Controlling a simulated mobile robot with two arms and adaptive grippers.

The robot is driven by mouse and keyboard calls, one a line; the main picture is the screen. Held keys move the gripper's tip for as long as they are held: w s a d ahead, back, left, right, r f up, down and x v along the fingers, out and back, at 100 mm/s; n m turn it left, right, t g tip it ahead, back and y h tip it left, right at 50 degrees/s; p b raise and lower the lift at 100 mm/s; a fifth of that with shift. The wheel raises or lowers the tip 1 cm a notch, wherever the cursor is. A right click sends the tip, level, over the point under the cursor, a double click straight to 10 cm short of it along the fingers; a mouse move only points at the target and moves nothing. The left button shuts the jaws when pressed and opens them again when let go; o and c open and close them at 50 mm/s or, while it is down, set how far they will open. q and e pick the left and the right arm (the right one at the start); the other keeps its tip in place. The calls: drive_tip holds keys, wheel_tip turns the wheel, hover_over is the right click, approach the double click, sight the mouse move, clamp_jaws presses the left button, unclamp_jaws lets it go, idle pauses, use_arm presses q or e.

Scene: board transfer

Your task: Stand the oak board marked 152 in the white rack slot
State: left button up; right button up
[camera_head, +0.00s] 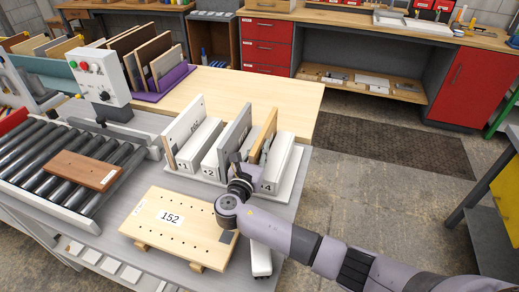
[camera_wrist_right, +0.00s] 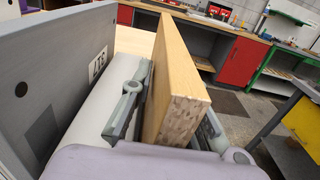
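A pale wooden board with the label 152 (camera_head: 190,222) lies flat on the grey worktop, raised on small wooden feet. The white rack (camera_head: 277,187) stands behind it, holding a white board (camera_head: 184,124), a grey board (camera_head: 235,130) and a plain-looking wooden board (camera_head: 268,131). My right gripper (camera_head: 245,168) is at the near end of that wooden board. In the right wrist view its fingers are on both sides of the wooden board (camera_wrist_right: 186,75), very close to its faces; firm contact is unclear. No label shows on this board. My left gripper is out of view.
A roller conveyor (camera_head: 40,165) with a brown board (camera_head: 84,169) is at the left, below a control box (camera_head: 98,76). More boards stand in a purple rack (camera_head: 164,84) behind. The wooden tabletop (camera_head: 255,90) behind the white rack is mostly clear.

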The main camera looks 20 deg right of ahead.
drive_tip(key=o, duration=0.4)
drive_tip(key=shift+f, duration=0.1)
drive_tip(key=shift+s, duration=0.1)
drive_tip(key=v, duration=1.2)
drive_tip(key=shift+a, duration=0.1)
